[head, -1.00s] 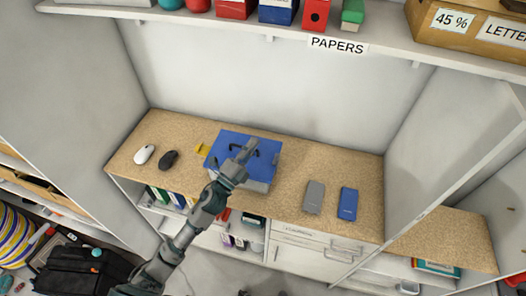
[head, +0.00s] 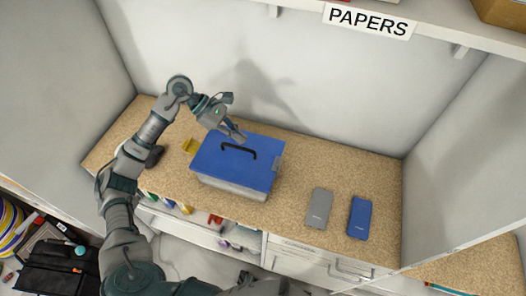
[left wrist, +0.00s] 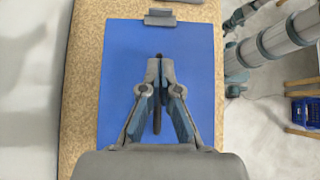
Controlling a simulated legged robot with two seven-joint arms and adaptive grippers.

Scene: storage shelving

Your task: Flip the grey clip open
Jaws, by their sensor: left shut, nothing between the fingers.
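A box with a blue lid (head: 225,155) and a pale lower body (head: 232,190) stands on the cork-coloured counter. A black handle (head: 238,150) is on the lid. The grey clip (head: 278,163) is at the lid's right edge; it also shows in the left wrist view (left wrist: 160,17), at the top edge of the blue lid. My left gripper (head: 240,136) is over the lid's back left part, shut and empty. In the left wrist view its fingertips (left wrist: 160,60) point toward the clip, apart from it, and partly hide the handle. Whether the clip is flipped cannot be told.
A grey flat item (head: 318,207) and a blue one (head: 359,217) lie right of the box. A yellow item (head: 190,146) lies behind its left side. Shelf walls bound the counter. Part of my other arm (left wrist: 275,40) shows in the left wrist view.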

